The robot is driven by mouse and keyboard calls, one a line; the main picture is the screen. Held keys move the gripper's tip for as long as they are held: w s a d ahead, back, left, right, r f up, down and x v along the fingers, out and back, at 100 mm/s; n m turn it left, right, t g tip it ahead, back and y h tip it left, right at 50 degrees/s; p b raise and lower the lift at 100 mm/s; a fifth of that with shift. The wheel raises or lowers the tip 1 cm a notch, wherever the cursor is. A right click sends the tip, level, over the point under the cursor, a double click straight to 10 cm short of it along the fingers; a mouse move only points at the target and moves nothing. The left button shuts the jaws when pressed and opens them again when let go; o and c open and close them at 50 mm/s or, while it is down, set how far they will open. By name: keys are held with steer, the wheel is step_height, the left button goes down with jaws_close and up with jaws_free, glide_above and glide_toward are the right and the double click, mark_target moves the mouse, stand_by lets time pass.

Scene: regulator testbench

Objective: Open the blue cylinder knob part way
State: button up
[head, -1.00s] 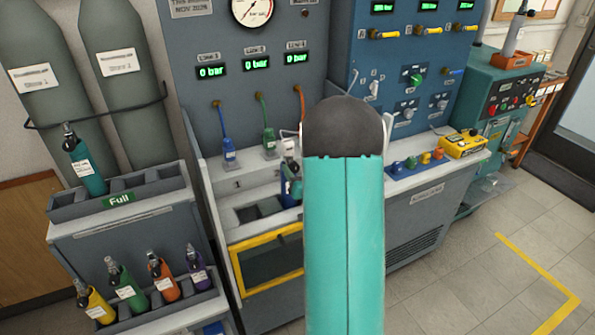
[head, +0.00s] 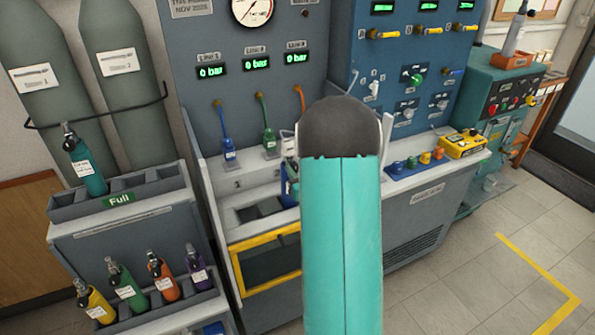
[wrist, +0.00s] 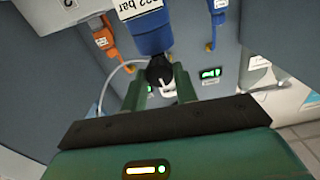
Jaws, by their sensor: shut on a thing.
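In the wrist view the blue cylinder (wrist: 153,38) comes down from the top edge, with a white label ending in "bar". Its black knob (wrist: 160,70) is at its lower end in that picture, with a small white loop at it. My gripper (wrist: 161,80) has its two green fingers on either side of the knob and is shut on it. How far the knob is turned cannot be told. In the head view the blue cylinder (head: 289,188) stands in the bench's slot, partly behind my arm. My gripper is mostly hidden there.
The grey bench has blue (head: 228,147), green (head: 268,138) and orange hose fittings above its top. Three displays (head: 254,65) read 0 bar. A rack on the left holds several small cylinders (head: 127,285). Open floor (head: 470,285) lies at the right.

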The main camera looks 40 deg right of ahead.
steer(key=n, duration=0.5)
steer(key=shift+n, duration=0.4)
stand_by(0.3)
steer(key=o, duration=1)
steer(key=shift+s, duration=0.1)
steer(key=v, duration=1.3)
steer(key=shift+s+a, duration=0.2)
steer(key=shift+s, duration=0.1)
